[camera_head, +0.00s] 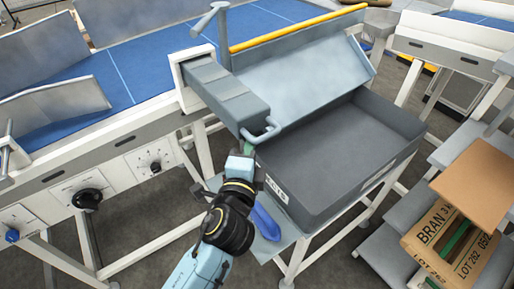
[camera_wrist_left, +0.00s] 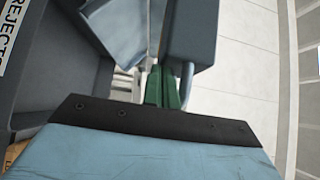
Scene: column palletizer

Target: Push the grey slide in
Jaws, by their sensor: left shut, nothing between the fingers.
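The grey slide (camera_head: 225,92) juts out of a white frame on the side of the conveyor, towards me. A grey bar handle (camera_head: 262,133) is on its near end. My left gripper (camera_head: 247,148) is at this near end, just below and left of the handle. In the left wrist view the slide (camera_wrist_left: 196,35) is at the top, right of the gripper's green fingers (camera_wrist_left: 162,88). The fingers are shut with nothing between them. I cannot tell whether they touch the slide or its handle. My right gripper is in neither view.
A dark grey bin (camera_head: 345,150), partly labelled REJECTS in the wrist view, stands right of my left gripper, below a sloping chute (camera_head: 300,70). A blue object (camera_head: 265,224) lies on a small shelf. The blue conveyor belt (camera_head: 150,60) runs behind. Cartons (camera_head: 440,240) stand at the right.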

